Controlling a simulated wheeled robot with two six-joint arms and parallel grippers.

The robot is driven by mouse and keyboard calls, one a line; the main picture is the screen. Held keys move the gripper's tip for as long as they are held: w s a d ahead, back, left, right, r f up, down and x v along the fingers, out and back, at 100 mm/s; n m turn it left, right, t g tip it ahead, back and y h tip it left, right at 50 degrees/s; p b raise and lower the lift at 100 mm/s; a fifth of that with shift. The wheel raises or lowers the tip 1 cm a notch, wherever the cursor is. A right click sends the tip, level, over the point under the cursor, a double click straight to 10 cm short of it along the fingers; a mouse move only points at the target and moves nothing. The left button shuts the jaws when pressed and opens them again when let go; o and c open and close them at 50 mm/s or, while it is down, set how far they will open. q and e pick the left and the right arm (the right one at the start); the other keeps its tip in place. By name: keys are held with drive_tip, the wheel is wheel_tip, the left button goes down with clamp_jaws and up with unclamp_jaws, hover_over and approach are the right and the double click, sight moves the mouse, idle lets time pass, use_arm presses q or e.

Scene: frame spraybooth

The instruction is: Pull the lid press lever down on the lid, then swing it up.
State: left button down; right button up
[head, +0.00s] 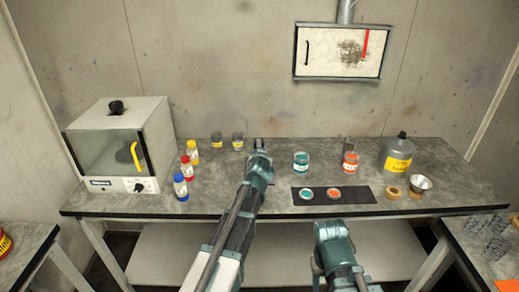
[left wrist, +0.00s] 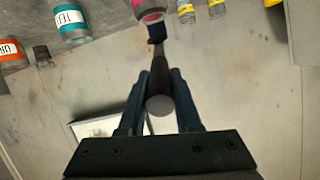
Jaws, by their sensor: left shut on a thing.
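My left gripper (head: 260,145) is at the back middle of the bench. In the left wrist view its fingers (left wrist: 160,88) are closed around a dark rod with a round grey end, which I take as the lid press lever (left wrist: 159,104). A dark block (left wrist: 156,34) sits at the rod's far end. Beyond it is a can with a magenta rim (left wrist: 150,10), partly cut off by the frame. In the head view my arm hides the press, the can and any lid. The lever's angle is hard to tell. My right arm shows low in the head view, but its gripper does not.
A teal-labelled can (head: 301,162) and an orange-labelled can (head: 350,163) stand to the right. In front of them lies a black mat (head: 361,195) with two lids. Several small bottles and a glass-fronted box (head: 118,145) are left. A grey jug (head: 397,153) stands right.

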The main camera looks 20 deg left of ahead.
use_arm(q)
drive_tip(key=w+a+r+g+h+p, duration=0.2)
drive_tip(key=w+r+g+p, duration=0.7)
drive_tip(key=p, duration=1.6)
drive_tip(key=shift+w+a+r+h, duration=0.3)
drive_tip(key=shift+w+a+r, duration=0.75)
drive_tip(key=shift+w+r, duration=1.7)
drive_tip(key=shift+s+r, duration=0.15)
